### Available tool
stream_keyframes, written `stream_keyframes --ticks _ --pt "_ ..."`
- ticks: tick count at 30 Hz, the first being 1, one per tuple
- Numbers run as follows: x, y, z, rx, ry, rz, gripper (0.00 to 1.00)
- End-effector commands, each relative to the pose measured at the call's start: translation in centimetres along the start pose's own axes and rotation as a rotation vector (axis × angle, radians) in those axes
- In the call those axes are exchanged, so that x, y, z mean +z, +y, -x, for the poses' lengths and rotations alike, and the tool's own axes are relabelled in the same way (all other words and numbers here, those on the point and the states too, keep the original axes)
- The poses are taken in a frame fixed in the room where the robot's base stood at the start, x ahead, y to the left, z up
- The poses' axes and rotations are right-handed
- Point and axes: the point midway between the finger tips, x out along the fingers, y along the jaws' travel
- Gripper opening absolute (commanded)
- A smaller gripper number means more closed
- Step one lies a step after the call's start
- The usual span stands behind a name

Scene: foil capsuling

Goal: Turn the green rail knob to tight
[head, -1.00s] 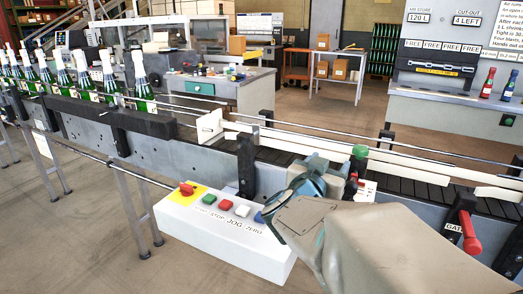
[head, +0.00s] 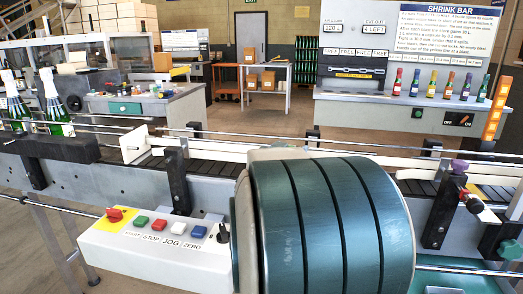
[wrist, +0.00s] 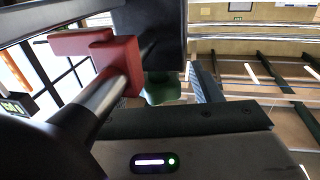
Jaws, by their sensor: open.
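In the wrist view, a green piece (wrist: 162,88), which looks like the green knob, shows partly between dark parts near my gripper (wrist: 172,97). My gripper is open. I cannot tell whether its fingers touch the green piece. A red handle (wrist: 100,58) on a metal shaft crosses the left of the wrist view close by.
The conveyor (head: 205,173) runs across the head view. A white control box (head: 150,243) with coloured buttons stands in front. A purple knob (head: 459,166) is on a rail post at right. Several green bottles (head: 58,115) stand at left. Coloured bottles line the back counter.

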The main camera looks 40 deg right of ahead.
Motion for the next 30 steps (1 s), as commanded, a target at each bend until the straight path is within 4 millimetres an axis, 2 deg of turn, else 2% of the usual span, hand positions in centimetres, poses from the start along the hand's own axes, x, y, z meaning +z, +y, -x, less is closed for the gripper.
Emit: stream_keyframes --ticks 4,12,13,15,18,30 --pt "0.01 0.02 -0.91 0.000 0.000 0.000 0.58" --pt "-0.01 0.01 -1.04 -0.001 0.000 0.000 0.58" --pt "-0.01 0.01 -1.03 -0.001 0.000 0.000 0.55" --pt "-0.01 0.01 -1.02 -0.001 0.000 0.000 0.36" --pt "-0.01 0.01 -1.02 -0.001 0.000 0.000 0.13" --pt "-0.33 -0.01 -1.02 0.058 -0.002 0.001 0.13"
